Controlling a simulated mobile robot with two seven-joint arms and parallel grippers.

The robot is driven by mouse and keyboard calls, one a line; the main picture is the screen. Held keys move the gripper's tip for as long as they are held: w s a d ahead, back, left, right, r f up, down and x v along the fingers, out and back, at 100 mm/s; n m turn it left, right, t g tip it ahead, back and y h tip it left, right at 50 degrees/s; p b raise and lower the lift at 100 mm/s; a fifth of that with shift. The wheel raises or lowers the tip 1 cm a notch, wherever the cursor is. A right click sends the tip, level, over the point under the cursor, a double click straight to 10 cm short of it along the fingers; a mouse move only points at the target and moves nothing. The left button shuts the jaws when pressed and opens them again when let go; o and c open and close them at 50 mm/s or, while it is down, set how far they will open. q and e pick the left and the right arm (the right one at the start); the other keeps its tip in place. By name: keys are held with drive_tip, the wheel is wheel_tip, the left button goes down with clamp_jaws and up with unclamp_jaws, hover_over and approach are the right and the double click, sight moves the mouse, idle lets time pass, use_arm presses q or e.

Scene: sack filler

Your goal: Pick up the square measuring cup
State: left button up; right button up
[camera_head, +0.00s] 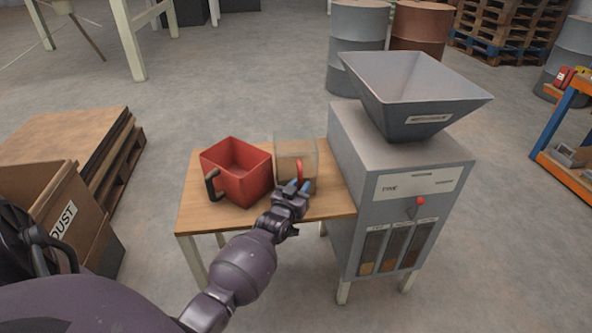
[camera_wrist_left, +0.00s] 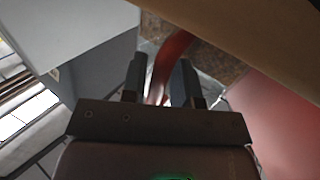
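The square measuring cup (camera_head: 296,147) is a clear box-shaped cup with a red handle. It stands upright on the small wooden table (camera_head: 195,215), beside the grey machine. My left gripper (camera_head: 298,186) is at the cup's near side, with one finger on each side of the red handle. A thin light strip shows beside one finger. Part of the handle is hidden. My right gripper is not in view.
A red square container (camera_head: 236,172) with a black handle stands close left of the cup. The grey filling machine (camera_head: 400,150) with its hopper (camera_head: 418,85) stands right of the table. A cardboard box (camera_head: 45,205) is at the left. Open floor lies behind the table.

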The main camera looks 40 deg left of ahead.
sight(300, 170)
use_arm(q)
clamp_jaws()
wheel_tip(300, 170, up, 7)
drive_tip(key=shift+w+f+p, duration=0.1)
drive_tip(key=shift+p, duration=1.05)
wheel_tip(300, 170, up, 13)
drive_tip(key=p, duration=0.3)
drive_tip(key=shift+r+p, duration=0.2)
drive_tip(key=shift+p, duration=0.2)
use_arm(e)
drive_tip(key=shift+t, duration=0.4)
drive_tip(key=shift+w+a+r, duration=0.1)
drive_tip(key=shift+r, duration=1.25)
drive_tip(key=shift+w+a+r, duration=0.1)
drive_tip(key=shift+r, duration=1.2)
